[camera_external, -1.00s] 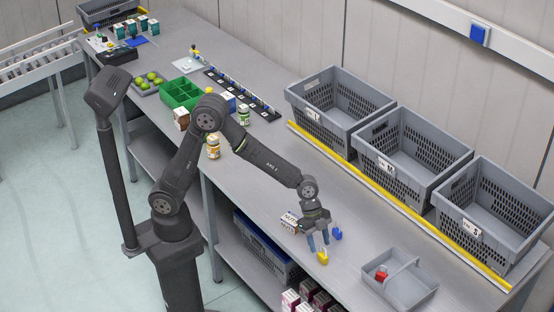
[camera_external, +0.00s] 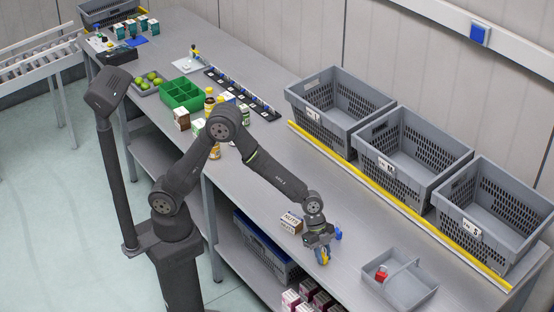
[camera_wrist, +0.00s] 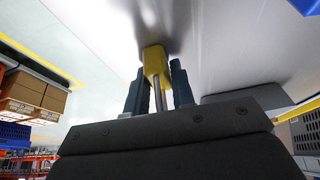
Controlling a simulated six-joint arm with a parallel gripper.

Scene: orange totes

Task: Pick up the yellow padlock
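The yellow padlock (camera_external: 322,257) is near the front edge of the bench. In the wrist view its yellow body (camera_wrist: 155,62) sits at the fingertips, with its grey shackle pointing back toward my gripper's palm. My gripper (camera_external: 323,256) points down over it. In the wrist view the two dark blue fingers of my gripper (camera_wrist: 157,82) stand close against either side of the padlock and look shut on it. The fingers partly hide the padlock in the external view.
A grey handled tote (camera_external: 400,300) with a red padlock (camera_external: 381,273) lies to the right. Grey crates (camera_external: 485,240) line the back behind a yellow strip (camera_external: 400,219).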

